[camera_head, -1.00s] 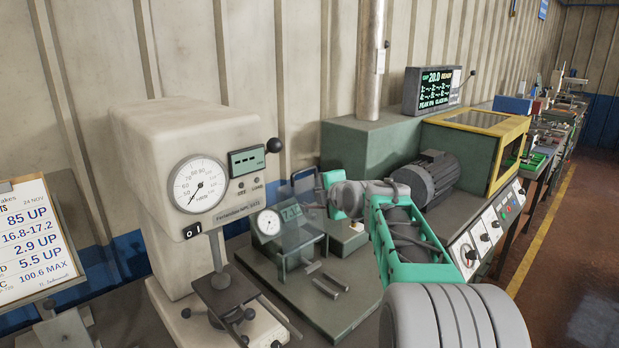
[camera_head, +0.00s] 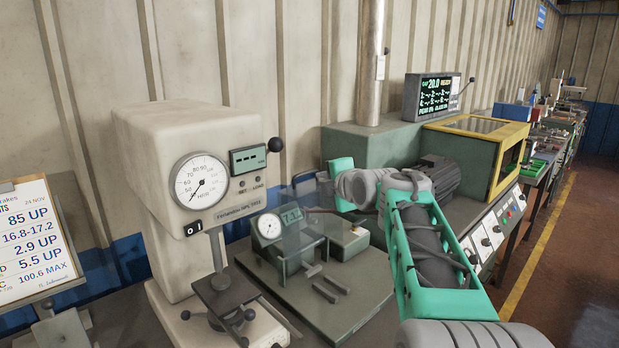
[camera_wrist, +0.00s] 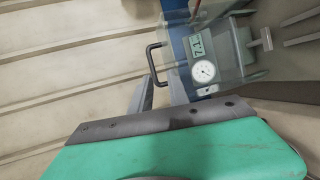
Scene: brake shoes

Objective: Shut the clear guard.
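The clear guard (camera_wrist: 222,72) is a see-through panel over a small gauge fixture in the wrist view. It also shows faintly in the head view (camera_head: 299,238), in front of the fixture's dial (camera_head: 269,226) and its 7.1 display. The guard's black bar handle (camera_wrist: 151,62) stands out on its left side in the wrist view. My gripper (camera_wrist: 160,90) has its two grey fingers apart, near the handle's lower end. I cannot tell whether the handle lies between the fingers. In the head view, the green hand covers part of the area right of the guard.
A cream hardness tester (camera_head: 188,160) stands left of the fixture. A green machine with a yellow-framed window (camera_head: 509,159) and a motor (camera_head: 436,174) stands at the right. Small metal bars (camera_head: 326,291) lie on the fixture's base plate (camera_head: 365,290). The wall is close behind.

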